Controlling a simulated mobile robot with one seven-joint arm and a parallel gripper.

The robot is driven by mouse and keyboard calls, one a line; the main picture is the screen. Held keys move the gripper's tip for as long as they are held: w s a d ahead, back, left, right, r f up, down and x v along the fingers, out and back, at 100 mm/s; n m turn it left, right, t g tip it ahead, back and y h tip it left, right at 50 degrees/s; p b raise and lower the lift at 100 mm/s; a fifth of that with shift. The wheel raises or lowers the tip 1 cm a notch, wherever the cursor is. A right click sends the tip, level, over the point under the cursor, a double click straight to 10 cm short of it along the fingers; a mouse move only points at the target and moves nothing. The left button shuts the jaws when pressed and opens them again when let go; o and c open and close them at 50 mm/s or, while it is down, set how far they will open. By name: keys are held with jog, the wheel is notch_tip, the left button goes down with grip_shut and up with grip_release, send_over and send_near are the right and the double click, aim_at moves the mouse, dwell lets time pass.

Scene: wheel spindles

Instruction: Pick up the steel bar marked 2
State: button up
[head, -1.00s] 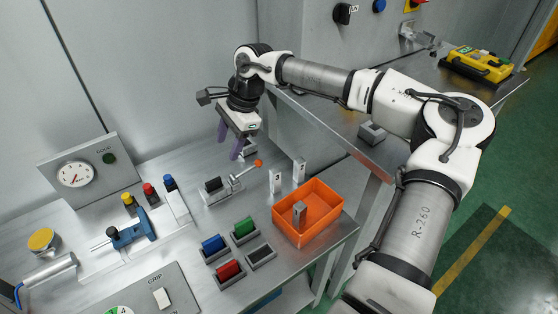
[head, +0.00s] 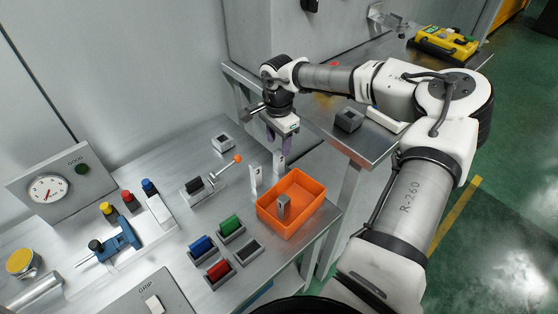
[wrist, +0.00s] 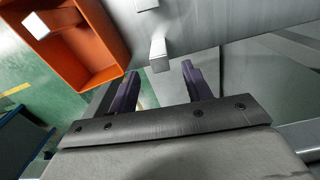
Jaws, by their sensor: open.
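Two upright steel bars stand on the steel bench beside the orange bin. One bar (head: 279,162) is right under my gripper; the other bar (head: 254,176) stands to its left, with a dark mark too small to read surely. I cannot read the mark on the bar under my gripper. My gripper (head: 278,138) is open, purple fingers pointing down. In the wrist view, my gripper (wrist: 159,76) has the nearer bar (wrist: 158,54) just ahead of and between its fingertips, with no clear contact. The second bar (wrist: 147,5) is at the top edge.
The orange bin (head: 264,210) holds another steel bar (head: 284,206). A clamp with an orange-knobbed lever (head: 198,187) stands left. Blue, green and red blocks (head: 230,225) sit in holders in front. The bench edge is close on the right; a second table (head: 375,145) lies beyond.

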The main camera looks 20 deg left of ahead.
aim_at(279, 152)
notch_tip(279, 152, down, 5)
jog(key=shift+f+p, duration=0.1)
jog(key=shift+p, duration=0.8)
jog(key=shift+c, duration=0.3)
grip_shut()
